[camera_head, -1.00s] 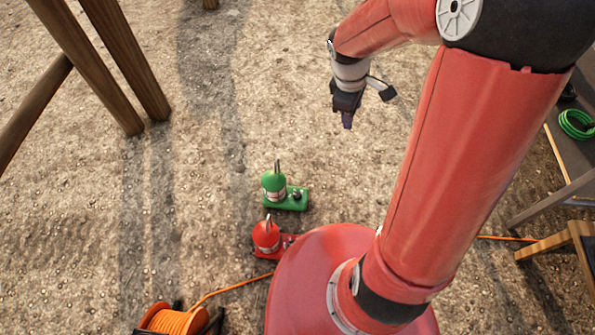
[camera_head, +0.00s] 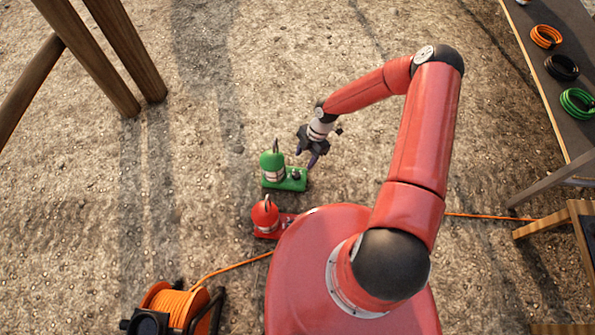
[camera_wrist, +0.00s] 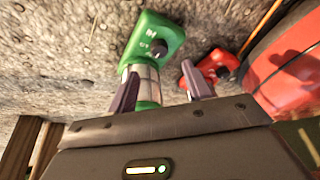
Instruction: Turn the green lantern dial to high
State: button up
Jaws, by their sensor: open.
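The green lantern (camera_head: 272,168) stands upright on the ground, with a green base plate (camera_head: 288,184) carrying a dark dial (camera_head: 295,174) on its right side. In the wrist view the green lantern (camera_wrist: 150,92) is partly hidden behind a finger, and its black dial (camera_wrist: 159,47) sits on the base beside small white markings. The dial's setting is too small to read surely. My gripper (camera_head: 309,160) is open and empty, above and a little right of the dial. In the wrist view its two fingers (camera_wrist: 160,90) are spread, with the dial beyond them and not between them.
A red lantern (camera_head: 265,215) with its own dial stands close in front of the green one, beside my red base. An orange cable reel (camera_head: 175,305) and cable lie at the front. A table with coiled cables (camera_head: 562,67) is at right. Wooden legs (camera_head: 125,50) stand at upper left.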

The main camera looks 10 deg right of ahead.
aim_at(296, 174)
jog(key=x, duration=0.8)
jog(key=shift+a+f, duration=0.2)
jog(key=shift+f, duration=0.05)
jog(key=shift+c, duration=0.4)
jog(key=c, duration=0.9)
